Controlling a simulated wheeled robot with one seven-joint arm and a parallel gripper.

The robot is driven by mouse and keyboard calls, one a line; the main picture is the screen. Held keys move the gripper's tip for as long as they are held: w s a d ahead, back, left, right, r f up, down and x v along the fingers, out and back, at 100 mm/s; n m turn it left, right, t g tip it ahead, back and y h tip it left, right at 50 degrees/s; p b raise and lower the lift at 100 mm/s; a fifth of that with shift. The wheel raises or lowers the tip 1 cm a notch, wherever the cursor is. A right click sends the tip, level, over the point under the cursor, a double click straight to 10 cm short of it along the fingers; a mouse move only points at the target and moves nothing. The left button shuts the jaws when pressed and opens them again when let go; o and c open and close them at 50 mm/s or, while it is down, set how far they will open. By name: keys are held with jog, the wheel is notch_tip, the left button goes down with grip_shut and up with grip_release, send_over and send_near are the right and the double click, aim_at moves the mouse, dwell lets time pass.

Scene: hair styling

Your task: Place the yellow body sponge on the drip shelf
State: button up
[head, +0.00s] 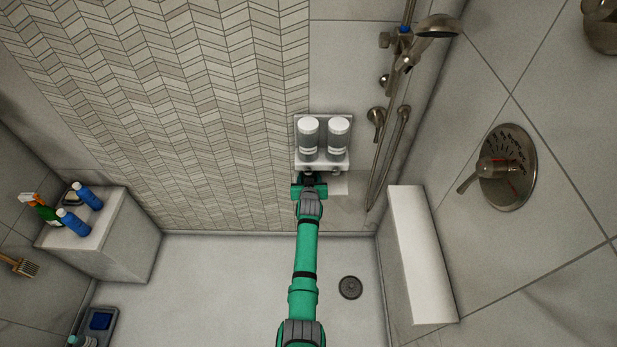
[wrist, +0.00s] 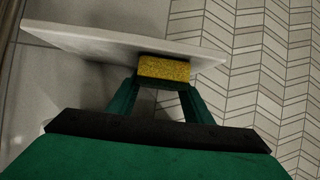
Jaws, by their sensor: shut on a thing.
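The yellow body sponge (wrist: 163,68) is held between the two green fingers of my gripper (wrist: 160,84) in the wrist view. A pale flat slab, which looks like the drip shelf (wrist: 100,42), lies right at the sponge; I cannot tell whether they touch. In the head view my gripper (head: 309,177) is at the back wall, just below the two dispensers. A small pale ledge (head: 339,187), likely the same drip shelf, shows to its right, partly hidden by my gripper. The sponge cannot be made out in the head view.
Two clear dispensers with white tops (head: 323,138) stand on a white bracket (head: 341,166) directly above my gripper. The hand shower (head: 433,27) and its rail are to the right. A bench (head: 140,235) with bottles is at left, a narrow ledge (head: 420,250) at right. The floor between is mostly clear.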

jog(key=shift+f, duration=0.15)
jog(key=o, duration=0.9)
jog(key=shift+w, duration=0.1)
jog(key=shift+o, duration=0.6)
jog(key=shift+d, duration=0.1)
